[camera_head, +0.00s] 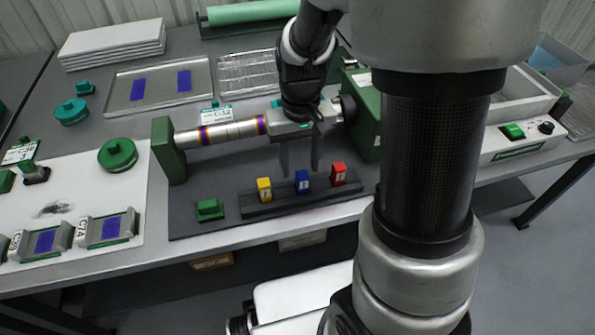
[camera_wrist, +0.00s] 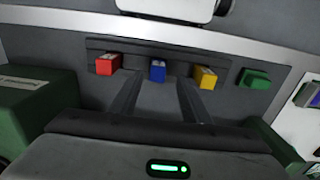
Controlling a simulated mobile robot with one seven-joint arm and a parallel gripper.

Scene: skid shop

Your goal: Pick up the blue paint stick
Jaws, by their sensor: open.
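The blue paint stick (camera_head: 302,182) stands upright in a dark holder (camera_head: 284,207), between a yellow stick (camera_head: 264,189) and a red stick (camera_head: 338,174). It also shows in the wrist view (camera_wrist: 157,71), as do the red stick (camera_wrist: 106,64) and the yellow stick (camera_wrist: 204,77). My gripper (camera_head: 300,172) is open and empty, with its fingers pointing down just behind the holder. In the wrist view the blue stick lies beyond and between the two fingertips (camera_wrist: 155,80), apart from both.
A metal tube (camera_head: 220,133) with coloured bands lies between green end blocks behind the holder, close to my gripper. A green block (camera_head: 209,210) sits left of the holder. A tray (camera_head: 160,85) with blue pieces is behind. The dark mat's front edge is near.

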